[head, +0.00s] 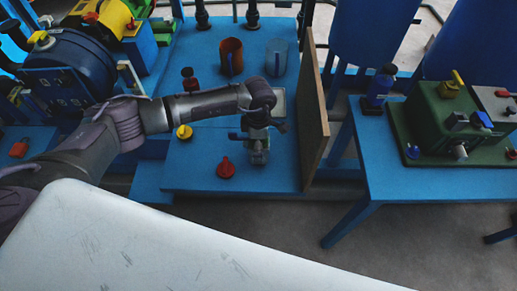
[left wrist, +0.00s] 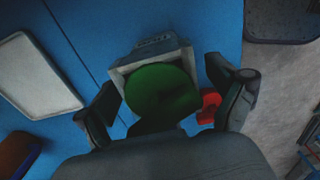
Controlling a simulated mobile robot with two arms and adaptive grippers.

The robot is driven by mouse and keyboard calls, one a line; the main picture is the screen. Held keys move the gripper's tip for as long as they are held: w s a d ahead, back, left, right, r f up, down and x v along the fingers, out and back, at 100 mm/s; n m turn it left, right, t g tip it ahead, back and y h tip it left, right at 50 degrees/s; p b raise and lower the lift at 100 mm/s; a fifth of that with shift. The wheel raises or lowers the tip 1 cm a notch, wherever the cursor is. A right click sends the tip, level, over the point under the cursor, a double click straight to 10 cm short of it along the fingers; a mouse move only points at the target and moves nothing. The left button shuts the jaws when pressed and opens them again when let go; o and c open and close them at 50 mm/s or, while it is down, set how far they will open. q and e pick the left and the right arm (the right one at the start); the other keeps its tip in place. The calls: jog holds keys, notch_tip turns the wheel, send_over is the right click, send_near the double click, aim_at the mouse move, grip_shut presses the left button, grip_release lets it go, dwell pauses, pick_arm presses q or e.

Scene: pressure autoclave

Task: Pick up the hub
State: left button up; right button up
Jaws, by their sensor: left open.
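A round green disc (left wrist: 162,91) on a square grey housing (left wrist: 150,48) lies between the fingers in the left wrist view. It may be the hub, but no label shows this. My left gripper (left wrist: 164,90) is open, with one finger on each side of the disc; I cannot tell if they touch it. In the head view, my left gripper (head: 258,150) points down over the front of the blue table (head: 200,170) and mostly hides what is under it. A red knob-like part (head: 225,168) stands to its left. My right gripper is out of view.
A wooden panel (head: 314,110) stands upright close to the right of my gripper. A yellow knob (head: 184,132), a brown mug (head: 231,56) and a grey mug (head: 276,58) stand on the table. A pale tray (left wrist: 38,76) lies nearby. A green machine (head: 450,120) sits on another table.

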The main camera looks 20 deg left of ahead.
pick_arm(q)
jog(key=c, duration=1.6)
jog(key=shift+s, duration=0.1)
